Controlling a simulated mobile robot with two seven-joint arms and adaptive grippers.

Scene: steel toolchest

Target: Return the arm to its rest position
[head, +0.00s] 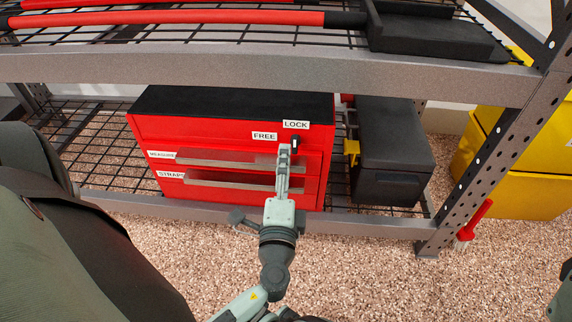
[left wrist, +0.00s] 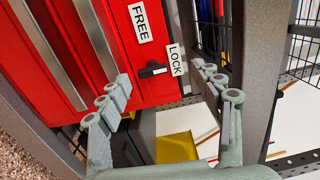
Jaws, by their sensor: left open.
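My left gripper (head: 284,150) is in front of the red toolchest (head: 232,125) on the lower shelf. In the left wrist view, my gripper (left wrist: 163,88) is open and empty. The small black latch lever (left wrist: 152,70) shows between and beyond its fingers, and I see no contact. In the head view the lever (head: 295,144) stands upright, just right of the fingertips. Its end points to the LOCK label (head: 296,125); the FREE label (head: 264,136) is to the left. Both drawers, MEASURE and STRAPS, look shut. My right gripper is not in view.
A black case (head: 392,150) with a yellow catch stands right of the chest. The upper shelf beam (head: 270,68) runs above my gripper. A perforated post (head: 490,160) and yellow bins (head: 520,175) are at the right. The pebbled floor in front is clear.

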